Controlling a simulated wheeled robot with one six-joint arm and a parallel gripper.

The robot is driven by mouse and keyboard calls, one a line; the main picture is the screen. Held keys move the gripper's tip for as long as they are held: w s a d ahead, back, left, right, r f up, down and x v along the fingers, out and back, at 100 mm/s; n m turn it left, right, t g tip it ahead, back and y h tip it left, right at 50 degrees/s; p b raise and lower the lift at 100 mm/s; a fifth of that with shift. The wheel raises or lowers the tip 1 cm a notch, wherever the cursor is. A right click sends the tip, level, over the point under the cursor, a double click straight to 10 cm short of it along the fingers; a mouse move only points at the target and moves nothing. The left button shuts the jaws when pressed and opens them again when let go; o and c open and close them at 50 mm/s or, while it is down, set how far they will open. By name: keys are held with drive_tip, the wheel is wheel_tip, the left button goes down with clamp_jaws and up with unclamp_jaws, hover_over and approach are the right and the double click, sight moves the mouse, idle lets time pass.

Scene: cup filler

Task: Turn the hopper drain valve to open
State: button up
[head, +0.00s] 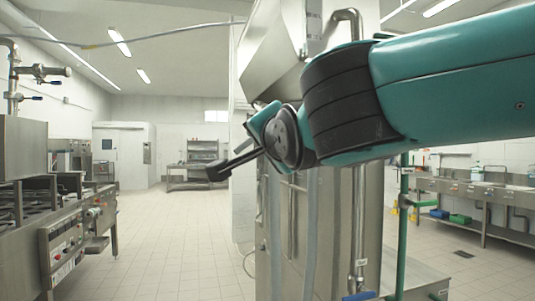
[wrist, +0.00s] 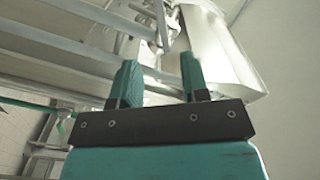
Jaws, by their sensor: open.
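My gripper (wrist: 158,65) shows in the wrist view with its two teal fingers apart and nothing between them. Beyond the fingertips are a shiny steel hopper (wrist: 222,55) and small metal pipe fittings (wrist: 165,22), blurred and apart from the fingers. I cannot tell whether a drain valve handle is among these fittings. In the head view my arm reaches in from the right, in front of the tall steel machine (head: 335,210), and hides part of it. A vertical pipe (head: 359,225) on the machine has a blue handle (head: 360,296) at the bottom edge of the picture.
A curved steel pipe (head: 350,14) rises at the machine's top. A green post (head: 403,230) stands just right of the machine. A stove counter (head: 75,230) lines the left and a sink counter (head: 480,190) the right. The tiled floor (head: 170,240) between stove and machine is clear.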

drive_tip(key=shift+s+d, duration=0.1)
drive_tip(key=shift+s, duration=0.45)
